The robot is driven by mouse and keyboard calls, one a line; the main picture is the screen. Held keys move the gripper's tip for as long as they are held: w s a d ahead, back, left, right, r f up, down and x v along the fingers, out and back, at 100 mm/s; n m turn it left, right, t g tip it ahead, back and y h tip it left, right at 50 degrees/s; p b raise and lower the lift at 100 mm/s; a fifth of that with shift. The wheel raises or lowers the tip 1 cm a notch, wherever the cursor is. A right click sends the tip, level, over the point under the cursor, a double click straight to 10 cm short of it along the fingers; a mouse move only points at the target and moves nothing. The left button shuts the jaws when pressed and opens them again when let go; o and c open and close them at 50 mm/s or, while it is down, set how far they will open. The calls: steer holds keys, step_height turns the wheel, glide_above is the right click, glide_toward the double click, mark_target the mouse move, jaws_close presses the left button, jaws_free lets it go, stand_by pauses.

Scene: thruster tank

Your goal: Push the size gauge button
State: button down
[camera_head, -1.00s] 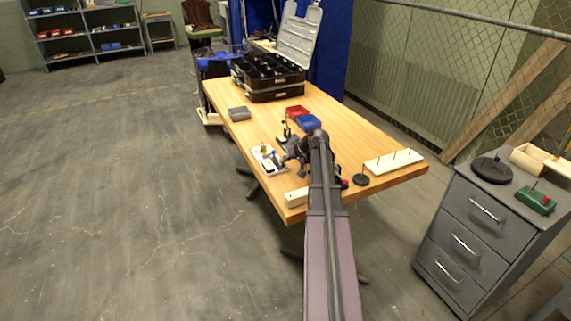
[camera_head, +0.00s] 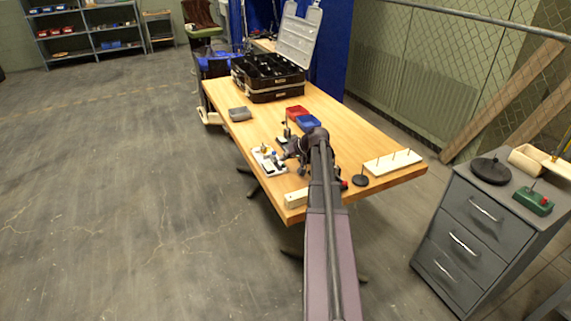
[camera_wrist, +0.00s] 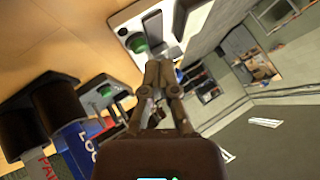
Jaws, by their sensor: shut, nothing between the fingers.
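A white-based device (camera_head: 260,155) with small fittings on it lies at the left edge of the wooden table in the head view. I take it to be the size gauge, but no label is readable. In the wrist view, a white plate (camera_wrist: 124,22) carries a green round button (camera_wrist: 137,44) and a grey block. My gripper (camera_wrist: 160,68) is shut and empty, with its fingertips beside the plate's edge and close to the green button. Contact cannot be told. In the head view, my arm largely hides the gripper. A second green round part (camera_wrist: 105,91) shows further left.
A drawer cabinet (camera_head: 475,235) stands at right. Floor at left is clear.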

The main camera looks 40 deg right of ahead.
mark_target(284, 165)
steer(key=shift+r+p, duration=2.95)
steer(key=shift+r, duration=0.05)
